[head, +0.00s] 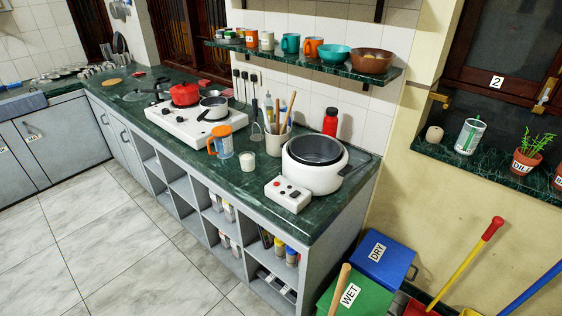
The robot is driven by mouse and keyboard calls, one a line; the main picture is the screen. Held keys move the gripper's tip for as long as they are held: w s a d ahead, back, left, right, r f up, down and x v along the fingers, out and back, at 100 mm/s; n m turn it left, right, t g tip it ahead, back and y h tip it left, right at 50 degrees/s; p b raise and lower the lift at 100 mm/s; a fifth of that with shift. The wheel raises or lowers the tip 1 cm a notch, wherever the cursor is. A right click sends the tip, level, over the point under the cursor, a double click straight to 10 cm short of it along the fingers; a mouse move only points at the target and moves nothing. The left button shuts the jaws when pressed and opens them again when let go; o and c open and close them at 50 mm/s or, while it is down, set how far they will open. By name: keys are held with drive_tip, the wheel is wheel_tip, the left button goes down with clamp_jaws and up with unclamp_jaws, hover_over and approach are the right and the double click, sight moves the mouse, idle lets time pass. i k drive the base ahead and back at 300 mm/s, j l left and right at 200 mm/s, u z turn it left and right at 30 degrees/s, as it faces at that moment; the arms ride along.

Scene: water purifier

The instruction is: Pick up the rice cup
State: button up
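A small whitish cup (247,162), which looks like the rice cup, stands upright on the green counter (215,185). It is between an orange-lidded pitcher (221,141) on its left and a white rice cooker (313,172) on its right. The utensil holder (286,144) stands behind it. What is in the cup is too small to tell. My gripper is not in view.
The cooker's control box (288,194) is near the counter's front edge. A white stove (195,124) with pots is farther left. A shelf (310,63) of cups and bowls hangs above. Bins (383,258) stand at lower right. Tiled floor (110,245) before the counter is clear.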

sight(247, 159)
drive_tip(key=j+z, duration=0.1)
drive_tip(key=z, duration=0.25)
drive_tip(key=i+j+z, duration=0.1)
drive_tip(key=z, duration=0.25)
drive_tip(key=i+j+z, duration=0.15)
drive_tip(key=j+z, duration=0.15)
drive_tip(key=j, duration=0.55)
drive_tip(key=j+z, duration=0.3)
drive_tip(key=j, duration=0.55)
drive_tip(key=j+z, duration=0.15)
drive_tip(key=j, duration=2.4)
drive_tip(key=i+j, duration=0.2)
drive_tip(key=i+l, duration=0.1)
drive_tip(key=i, duration=0.15)
